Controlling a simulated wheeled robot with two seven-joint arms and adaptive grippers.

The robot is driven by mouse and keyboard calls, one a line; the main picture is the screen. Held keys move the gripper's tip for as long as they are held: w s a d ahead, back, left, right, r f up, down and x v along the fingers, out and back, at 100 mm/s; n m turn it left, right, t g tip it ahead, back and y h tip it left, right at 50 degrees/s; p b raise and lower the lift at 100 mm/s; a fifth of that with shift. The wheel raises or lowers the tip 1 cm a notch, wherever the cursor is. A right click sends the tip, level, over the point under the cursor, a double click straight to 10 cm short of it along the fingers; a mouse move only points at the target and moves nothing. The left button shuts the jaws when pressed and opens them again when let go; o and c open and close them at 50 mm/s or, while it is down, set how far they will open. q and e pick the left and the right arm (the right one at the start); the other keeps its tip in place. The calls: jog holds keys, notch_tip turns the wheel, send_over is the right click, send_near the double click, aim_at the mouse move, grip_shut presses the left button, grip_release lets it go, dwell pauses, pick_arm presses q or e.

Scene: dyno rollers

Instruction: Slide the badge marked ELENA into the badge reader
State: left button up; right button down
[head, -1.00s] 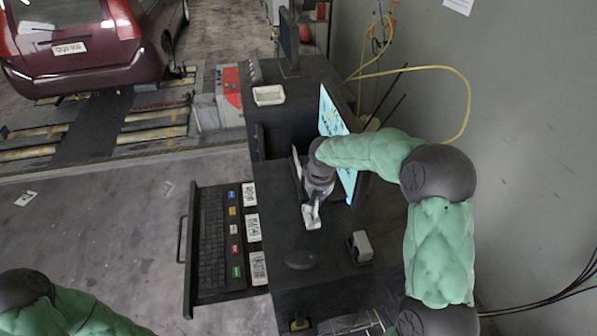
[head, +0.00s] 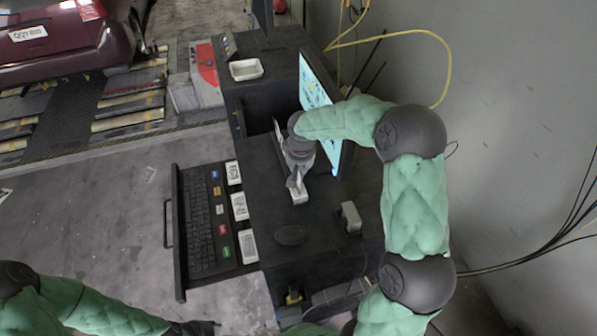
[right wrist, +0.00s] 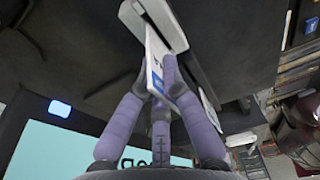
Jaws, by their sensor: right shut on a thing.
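My right gripper (head: 296,184) is over the dark desk top in front of the screen. In the right wrist view, its fingers (right wrist: 168,80) are shut on a thin white badge (right wrist: 155,58). The badge stands on edge, its far end right at a pale grey block with a slot, which looks like the badge reader (right wrist: 172,30). I cannot tell how far the badge is inside it. The reader also shows as a small white shape (head: 299,197) below the gripper. The name on the badge is unreadable. The left gripper (head: 200,328) is barely in view at the bottom edge.
A pulled-out drawer holds a keyboard (head: 199,220), small coloured tags (head: 222,230) and white printed cards (head: 240,206). A dark mouse (head: 291,235) and a grey device (head: 350,217) are on the desk. The lit screen (head: 318,95) stands close behind the gripper.

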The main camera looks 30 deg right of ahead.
aim_at(299, 183)
jog(key=shift+w+f, duration=0.1)
jog(key=shift+s+a, duration=0.1)
jog(key=shift+s, duration=0.2)
dwell(0.6)
jog(key=shift+b, duration=0.65)
dwell(1.2)
jog(key=shift+f+b, duration=1.75)
jog(key=shift+f, duration=0.35)
dwell(0.6)
jog(key=c, duration=1.3)
grip_release()
jog(key=r, duration=0.4)
jog(key=s+r, duration=0.1)
jog(key=r, duration=0.7)
jog(key=shift+s+a, duration=0.15)
jog(key=shift+s, duration=0.25)
